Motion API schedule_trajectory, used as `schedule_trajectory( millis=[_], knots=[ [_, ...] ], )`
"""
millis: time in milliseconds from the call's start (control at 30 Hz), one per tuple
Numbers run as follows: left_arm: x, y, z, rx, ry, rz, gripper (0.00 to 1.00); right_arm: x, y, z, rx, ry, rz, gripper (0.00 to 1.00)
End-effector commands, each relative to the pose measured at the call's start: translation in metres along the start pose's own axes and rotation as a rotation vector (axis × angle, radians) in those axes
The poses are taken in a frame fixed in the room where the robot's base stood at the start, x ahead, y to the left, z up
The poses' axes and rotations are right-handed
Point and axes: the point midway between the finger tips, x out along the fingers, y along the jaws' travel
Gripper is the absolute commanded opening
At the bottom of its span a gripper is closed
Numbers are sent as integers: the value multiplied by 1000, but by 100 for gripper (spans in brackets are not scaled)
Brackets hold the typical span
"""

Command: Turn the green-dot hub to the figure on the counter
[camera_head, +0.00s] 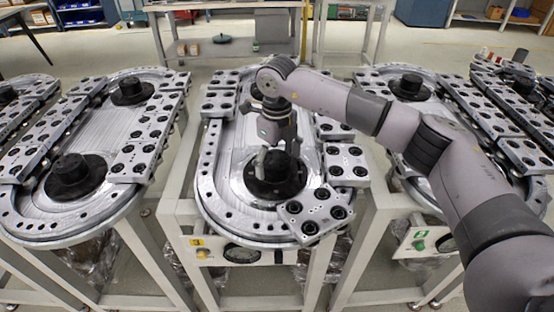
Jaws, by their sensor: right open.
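The middle ring track (222,205) has a black round hub (275,178) at its near end. My right arm comes in from the right, and its gripper (275,157) points down over this hub with its fingers apart. The fingertips are close to the hub's top; I cannot tell whether they touch it. No green dot can be made out on the hub. A round dark-rimmed dial (241,253) sits on the front of the middle stand; its figure is too small to read. A green label (420,234) is on the right stand's front. My left gripper is not in view.
The left track (40,222) has two black hubs, near (75,176) and far (131,90). The right track shows a far hub (409,87). Tilted dark-holed plates (313,212) lie along the middle track's right side. A yellow label (197,242) is on the middle stand.

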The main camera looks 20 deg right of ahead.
Motion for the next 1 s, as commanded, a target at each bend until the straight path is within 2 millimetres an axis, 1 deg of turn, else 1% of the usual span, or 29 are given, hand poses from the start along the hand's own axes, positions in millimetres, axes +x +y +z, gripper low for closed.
schedule_trajectory(
  millis=[167,267,367,600,700,833,1000],
  knots=[
    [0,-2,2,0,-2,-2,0,-4,0,0,0,-1,0,86],
    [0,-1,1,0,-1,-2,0,-15,0,1,-1,-3,-1,86],
    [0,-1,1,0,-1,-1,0,-34,0,1,-1,-5,-2,86],
    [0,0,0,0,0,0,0,-86,0,1,0,-3,-1,86],
    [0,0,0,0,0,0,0,-102,0,1,0,-1,-1,86],
    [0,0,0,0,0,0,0,-115,0,0,0,-1,0,86],
    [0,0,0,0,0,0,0,-120,0,0,0,0,0,86]
  ],
)
